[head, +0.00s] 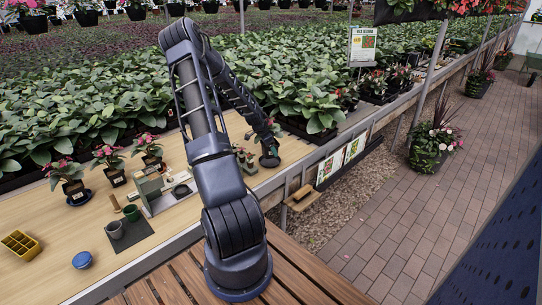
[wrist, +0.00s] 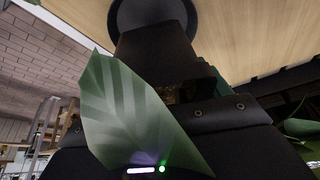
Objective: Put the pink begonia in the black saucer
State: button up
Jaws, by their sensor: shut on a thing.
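My gripper (head: 267,140) is at the right end of the potting bench, shut on a dark pot. The pot (wrist: 155,55) fills the middle of the wrist view, with a large green leaf (wrist: 135,115) close to the lens. A little pink shows at the plant by my gripper in the head view. The black saucer (head: 269,162) lies on the bench directly under the pot; its round dark shape (wrist: 150,12) also shows at the top of the wrist view. I cannot tell whether the pot touches the saucer.
A grey-green stand (head: 150,186), cups (head: 130,213), a blue bowl (head: 82,260) and a yellow tray (head: 20,244) are nearer.

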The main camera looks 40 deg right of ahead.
aim_at(271, 154)
jog(key=shift+f, duration=2.1)
jog(key=shift+f, duration=0.15)
jog(key=o, duration=1.2)
jog(key=shift+o, duration=0.2)
